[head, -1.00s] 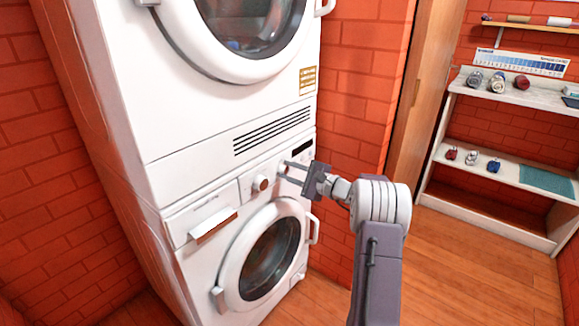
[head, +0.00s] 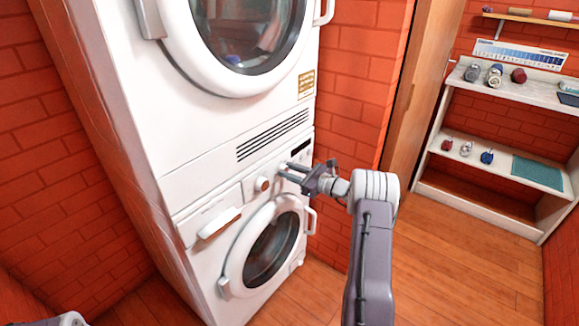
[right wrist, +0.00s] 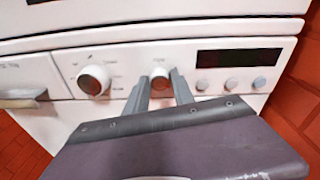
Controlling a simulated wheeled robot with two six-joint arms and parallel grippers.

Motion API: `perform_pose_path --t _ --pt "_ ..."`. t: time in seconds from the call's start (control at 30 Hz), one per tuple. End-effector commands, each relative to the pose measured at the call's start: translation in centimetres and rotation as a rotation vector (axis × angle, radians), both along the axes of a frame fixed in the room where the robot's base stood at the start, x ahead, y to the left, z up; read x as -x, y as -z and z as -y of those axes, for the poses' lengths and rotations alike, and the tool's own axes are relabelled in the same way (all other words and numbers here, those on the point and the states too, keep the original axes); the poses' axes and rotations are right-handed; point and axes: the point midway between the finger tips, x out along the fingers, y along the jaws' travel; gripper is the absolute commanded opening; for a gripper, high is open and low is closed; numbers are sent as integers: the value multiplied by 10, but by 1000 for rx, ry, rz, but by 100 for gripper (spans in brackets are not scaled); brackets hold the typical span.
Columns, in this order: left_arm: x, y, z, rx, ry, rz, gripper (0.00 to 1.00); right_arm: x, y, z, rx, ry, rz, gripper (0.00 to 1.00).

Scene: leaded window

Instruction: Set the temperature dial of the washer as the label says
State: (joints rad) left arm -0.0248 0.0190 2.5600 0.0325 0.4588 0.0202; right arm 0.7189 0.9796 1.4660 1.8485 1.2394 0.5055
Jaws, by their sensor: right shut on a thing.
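The washer (head: 205,290) is the lower white machine. On its front panel sit a large dial (head: 263,184), also seen in the right wrist view (right wrist: 94,80), and a smaller white temperature dial (right wrist: 160,76) left of the dark display. My right gripper (head: 283,172) reaches in from the right. Its two fingers are on either side of the smaller dial, shut on it; the right wrist view shows the fingertips (right wrist: 162,82) against it. A gold-brown label (head: 307,83) is on the upper machine; its text is too small to read. My left gripper is out of view.
A dark display (right wrist: 238,57) and several round buttons (right wrist: 231,85) lie right of the dial. The drawer handle (head: 219,223) juts out at left, and the round washer door (head: 270,250) is below. Shelves (head: 480,150) stand far right, beyond open floor.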

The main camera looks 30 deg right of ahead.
Motion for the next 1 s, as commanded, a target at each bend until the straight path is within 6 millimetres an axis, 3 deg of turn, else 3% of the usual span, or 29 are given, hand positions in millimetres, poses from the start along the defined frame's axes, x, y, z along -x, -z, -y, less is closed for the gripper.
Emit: perform_pose_path --t 0.23,0.77,0.8,0.87,1.0 --pt "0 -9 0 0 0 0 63 0 0 0 -70 0 -31 0" --pt "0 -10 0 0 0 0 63 0 1 0 -88 0 -39 0" --pt "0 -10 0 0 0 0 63 0 1 0 -88 0 -39 35" --pt "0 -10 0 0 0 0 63 0 1 0 -89 -1 -38 51" --pt "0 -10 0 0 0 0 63 0 1 0 -89 -1 -38 51"
